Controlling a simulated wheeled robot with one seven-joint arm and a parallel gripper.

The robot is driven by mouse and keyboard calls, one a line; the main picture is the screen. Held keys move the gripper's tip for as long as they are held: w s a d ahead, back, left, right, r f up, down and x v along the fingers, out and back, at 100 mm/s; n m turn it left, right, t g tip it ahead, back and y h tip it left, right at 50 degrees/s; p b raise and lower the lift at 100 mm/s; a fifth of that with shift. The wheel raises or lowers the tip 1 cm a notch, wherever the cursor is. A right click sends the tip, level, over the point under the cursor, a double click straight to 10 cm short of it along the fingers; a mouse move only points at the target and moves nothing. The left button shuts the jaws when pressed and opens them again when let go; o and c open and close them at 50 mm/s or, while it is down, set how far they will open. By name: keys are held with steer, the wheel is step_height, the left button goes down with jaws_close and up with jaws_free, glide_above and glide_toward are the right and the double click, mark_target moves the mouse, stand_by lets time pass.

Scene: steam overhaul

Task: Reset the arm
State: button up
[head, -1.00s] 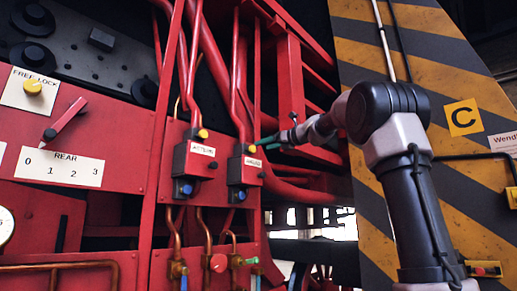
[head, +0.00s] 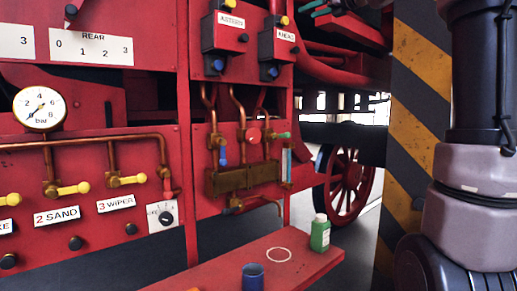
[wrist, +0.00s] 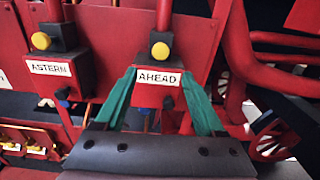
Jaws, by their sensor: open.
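My gripper (wrist: 160,88) is open and empty in the wrist view, its two green fingers spread on either side of the red AHEAD box (wrist: 150,98). The box has a yellow button on top and a blue one below. The ASTERN box (wrist: 55,75) is to its left. Whether the fingers touch the box cannot be told.
A red ledge (head: 190,282) holds a green bottle (head: 320,234) and a blue cup (head: 253,277). A pressure gauge (head: 40,108) and yellow valve handles are on the left panel. A striped yellow-black panel (head: 420,60) stands beside my arm at right.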

steer(key=s+f+n+g+h, duration=0.3)
steer(key=s+f+n, duration=0.9)
steer(key=s+f, duration=0.4)
steer(key=s+f+n+g+h, duration=0.4)
steer(key=s+f+n, duration=0.8)
steer(key=f, duration=1.2)
steer(key=s+h, duration=0.1)
steer(key=s, duration=0.3)
steer(key=shift+s+d+f+n+h, duration=0.15)
steer(key=shift+s+f+n+h, duration=0.05)
steer(key=shift+f+n+h, duration=0.1)
